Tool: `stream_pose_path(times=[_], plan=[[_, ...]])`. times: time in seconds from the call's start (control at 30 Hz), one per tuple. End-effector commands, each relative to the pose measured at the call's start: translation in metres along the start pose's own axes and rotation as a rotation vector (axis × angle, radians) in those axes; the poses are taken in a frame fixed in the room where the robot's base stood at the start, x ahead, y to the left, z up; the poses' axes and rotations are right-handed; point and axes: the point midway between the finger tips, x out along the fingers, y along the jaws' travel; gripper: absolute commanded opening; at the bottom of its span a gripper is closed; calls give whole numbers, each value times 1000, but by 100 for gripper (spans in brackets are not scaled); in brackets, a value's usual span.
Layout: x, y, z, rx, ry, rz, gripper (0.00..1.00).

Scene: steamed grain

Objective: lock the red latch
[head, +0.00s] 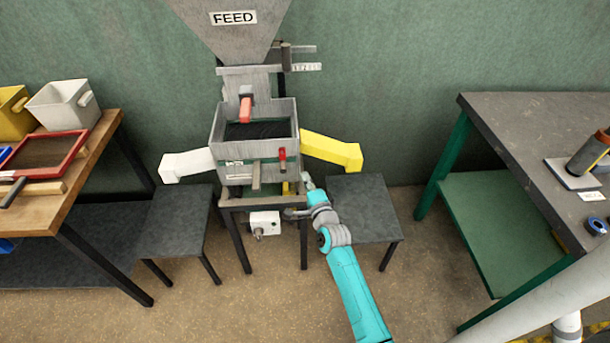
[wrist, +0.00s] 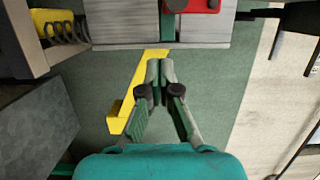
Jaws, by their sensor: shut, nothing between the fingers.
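A small upright red latch (head: 282,154) is on the front of the grey open-topped box under the hopper. A second red handle (head: 246,108) is on the chute above the box. My gripper (wrist: 160,65) is shut and empty. In the wrist view a red part (wrist: 190,5) with a round grey piece shows at the top edge, cut off, beyond and slightly right of my fingertips. I cannot tell for sure which red part this is. In the head view my arm reaches up from below, its end close to the box's lower right; the fingertips are hard to make out.
The grey box (head: 232,156) has a white spout (head: 187,164) on its left and a yellow spout (head: 332,150) on its right. A dark low stand (head: 362,205) is beside my arm. A white unit (head: 264,222) hangs below the box. Workbenches stand at both sides.

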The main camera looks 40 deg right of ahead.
Motion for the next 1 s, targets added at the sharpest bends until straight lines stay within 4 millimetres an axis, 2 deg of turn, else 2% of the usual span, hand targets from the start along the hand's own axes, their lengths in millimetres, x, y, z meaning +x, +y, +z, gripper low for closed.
stream_pose_path(times=[0.5, 0.7, 1.0], plan=[[-70, 4, 0, 0, 1, 1, 0], [-80, 4, 0, 0, 1, 1, 0], [-81, 4, 0, 0, 1, 0, 0]])
